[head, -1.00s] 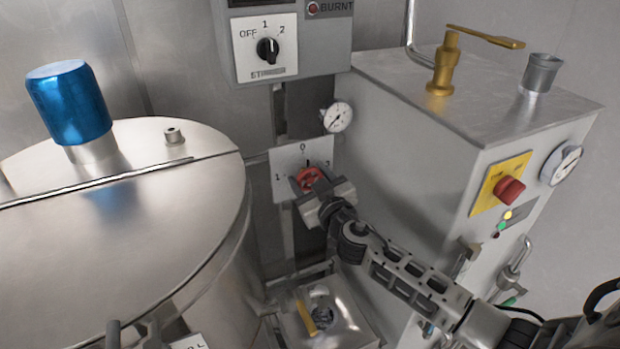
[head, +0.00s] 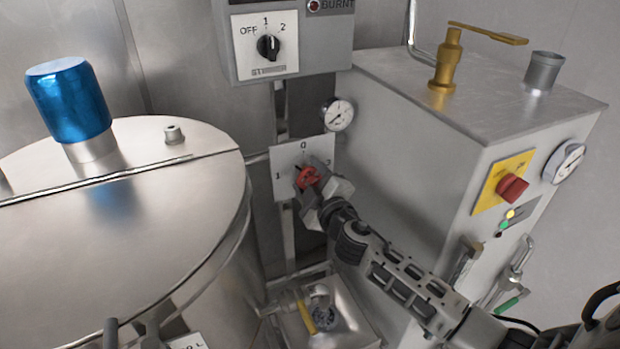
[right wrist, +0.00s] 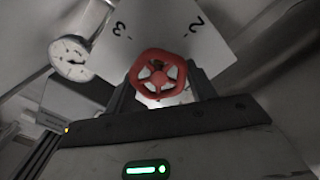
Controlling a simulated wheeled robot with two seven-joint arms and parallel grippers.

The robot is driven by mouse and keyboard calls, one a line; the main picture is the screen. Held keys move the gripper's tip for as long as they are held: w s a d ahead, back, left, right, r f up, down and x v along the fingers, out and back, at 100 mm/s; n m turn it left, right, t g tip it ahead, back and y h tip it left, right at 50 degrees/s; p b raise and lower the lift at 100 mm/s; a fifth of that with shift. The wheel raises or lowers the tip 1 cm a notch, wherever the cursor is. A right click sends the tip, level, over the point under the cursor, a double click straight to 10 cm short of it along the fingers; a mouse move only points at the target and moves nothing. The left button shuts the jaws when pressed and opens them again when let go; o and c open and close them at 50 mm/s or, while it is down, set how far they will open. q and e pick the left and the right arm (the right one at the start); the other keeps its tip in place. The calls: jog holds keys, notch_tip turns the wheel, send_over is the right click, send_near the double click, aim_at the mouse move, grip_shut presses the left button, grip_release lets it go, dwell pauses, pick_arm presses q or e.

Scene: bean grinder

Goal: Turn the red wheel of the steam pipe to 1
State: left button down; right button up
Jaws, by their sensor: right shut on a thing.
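The red wheel (head: 306,176) sits on a white plate (head: 288,157) below the control box. In the head view the plate has a 1 at left, a 0 at top and a partly hidden mark at right. My right gripper (head: 316,189) is at the wheel, its fingers on either side of it and shut on it. The right wrist view shows the red wheel (right wrist: 158,76) between the two fingers, with numbered marks behind. The gripper partly hides the wheel in the head view, and its exact setting cannot be told. My left gripper is not in view.
A pressure gauge (head: 337,115) is just above right of the plate. A grey steel machine (head: 420,130) stands close on the right, beside my right arm. A large steel drum (head: 110,220) with a blue cap (head: 69,101) fills the left. A steel box (head: 345,300) lies below.

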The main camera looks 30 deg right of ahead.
jog(key=n, duration=0.5)
jog(key=shift+n, duration=0.3)
jog(key=shift+f+n, duration=0.15)
jog(key=shift+n, duration=1.85)
jog(key=o, duration=1)
